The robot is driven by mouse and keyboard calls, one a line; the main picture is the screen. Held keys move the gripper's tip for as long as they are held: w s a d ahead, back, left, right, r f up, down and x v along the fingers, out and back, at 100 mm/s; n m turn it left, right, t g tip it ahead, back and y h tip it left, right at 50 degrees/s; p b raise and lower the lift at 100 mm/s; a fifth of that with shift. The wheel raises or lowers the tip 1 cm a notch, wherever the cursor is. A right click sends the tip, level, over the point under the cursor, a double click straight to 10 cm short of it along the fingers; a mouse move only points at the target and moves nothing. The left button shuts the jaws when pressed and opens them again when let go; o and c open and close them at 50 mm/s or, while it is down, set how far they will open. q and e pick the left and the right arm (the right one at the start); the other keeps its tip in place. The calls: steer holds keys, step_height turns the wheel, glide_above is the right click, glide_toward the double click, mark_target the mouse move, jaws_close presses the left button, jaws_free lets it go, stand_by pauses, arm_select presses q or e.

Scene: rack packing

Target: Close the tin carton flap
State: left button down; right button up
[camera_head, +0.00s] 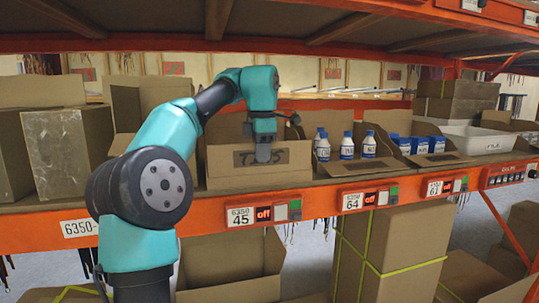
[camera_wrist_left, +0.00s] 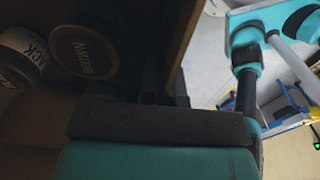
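The tin carton (camera_head: 225,176) is a brown cardboard box on the shelf above the label 45, with a front panel that has a dark printed band. In the left wrist view, tins with dark lids (camera_wrist_left: 85,52) lie inside beside the brown carton wall (camera_wrist_left: 180,35). My left gripper (camera_head: 263,150) points down at the front of the carton, overlapping the front panel. In the left wrist view its dark fingers (camera_wrist_left: 163,88) are at the carton wall's lower end; whether they are closed on it is unclear. My right gripper is not seen.
White bottles with blue caps (camera_head: 346,146) stand in an open carton to the right, then blue-and-white boxes (camera_head: 419,145) and a white bin (camera_head: 470,138). Large closed cartons (camera_head: 68,148) stand at the left. The orange shelf edge (camera_head: 330,194) runs along the front, with the upper shelf overhead.

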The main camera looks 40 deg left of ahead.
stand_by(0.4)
arm_select(q)
steer(key=c, duration=1.3)
jaws_free()
steer(key=shift+r, duration=0.15)
